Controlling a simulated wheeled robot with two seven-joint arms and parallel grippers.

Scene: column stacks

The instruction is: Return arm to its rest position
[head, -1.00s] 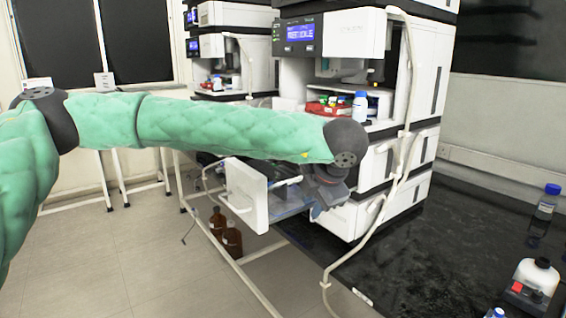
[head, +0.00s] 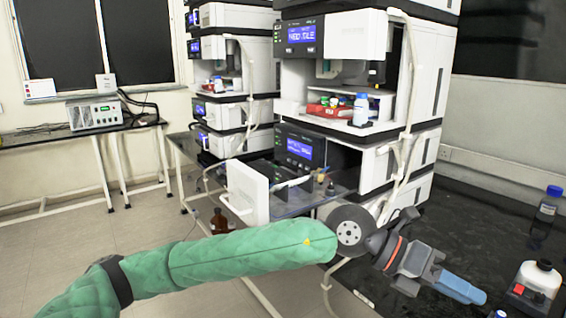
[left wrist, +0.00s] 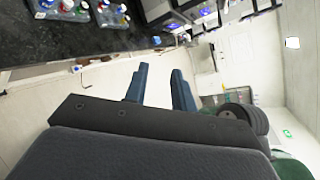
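My left arm, in a green sleeve, comes in from the left of the head view and crosses low in front of the column stack. Its left gripper (head: 462,288) points to the lower right, above the black bench, with nothing held. In the left wrist view the two blue fingers (left wrist: 160,82) stand apart with an empty gap between them. My right gripper is in neither view.
The near column stack (head: 340,130) has a pulled-out drawer (head: 250,190) with a white front. A white bottle (head: 540,280) and a blue-capped bottle (head: 547,208) stand on the black bench (head: 480,230) at right. A brown bottle (head: 219,222) stands below.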

